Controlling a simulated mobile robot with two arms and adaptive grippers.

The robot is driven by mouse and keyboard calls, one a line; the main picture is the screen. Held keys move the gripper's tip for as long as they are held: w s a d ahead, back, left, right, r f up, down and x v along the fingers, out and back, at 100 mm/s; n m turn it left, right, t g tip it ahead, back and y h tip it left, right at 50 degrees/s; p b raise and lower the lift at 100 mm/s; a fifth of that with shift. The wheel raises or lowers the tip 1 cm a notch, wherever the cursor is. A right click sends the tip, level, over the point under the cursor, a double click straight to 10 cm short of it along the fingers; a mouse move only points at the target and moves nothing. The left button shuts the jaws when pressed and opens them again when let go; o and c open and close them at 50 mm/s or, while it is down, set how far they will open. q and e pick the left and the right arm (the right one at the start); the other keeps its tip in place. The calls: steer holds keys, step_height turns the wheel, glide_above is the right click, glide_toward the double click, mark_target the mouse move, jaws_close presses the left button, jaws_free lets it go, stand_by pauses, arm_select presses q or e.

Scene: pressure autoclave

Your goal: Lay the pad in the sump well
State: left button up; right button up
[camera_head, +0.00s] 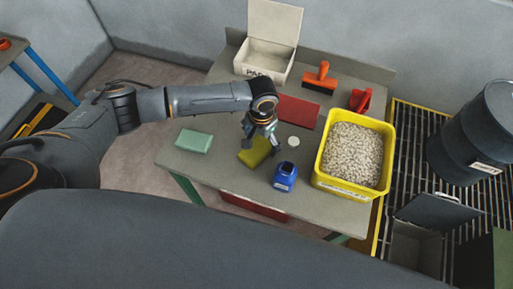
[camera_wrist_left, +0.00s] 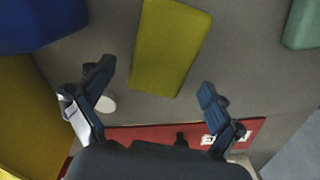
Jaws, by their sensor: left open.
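A yellow-green pad (camera_head: 255,154) lies flat on the grey table, and it also shows in the left wrist view (camera_wrist_left: 170,48). A pale green pad (camera_head: 193,141) lies to its left, with its edge in the left wrist view (camera_wrist_left: 303,24). My left gripper (camera_head: 262,142) is open and empty, above the yellow-green pad and partly covering it. In the left wrist view its spread fingers (camera_wrist_left: 156,80) point towards that pad. What looks like the sump well (camera_head: 416,246) is a dark square opening in the floor grating, with a raised lid (camera_head: 440,212). My right gripper is not in view.
A yellow tub of granules (camera_head: 325,178) stands at the table's right edge. Behind are an open box (camera_head: 262,68) and an orange-handled tool (camera_head: 321,80). A drum (camera_head: 470,135) stands on the grating.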

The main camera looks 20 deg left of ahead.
arm_select(q)
steer(key=shift+f, duration=0.95)
steer(key=shift+c, duration=0.5)
steer(key=c, duration=1)
steer(key=shift+r, duration=0.1)
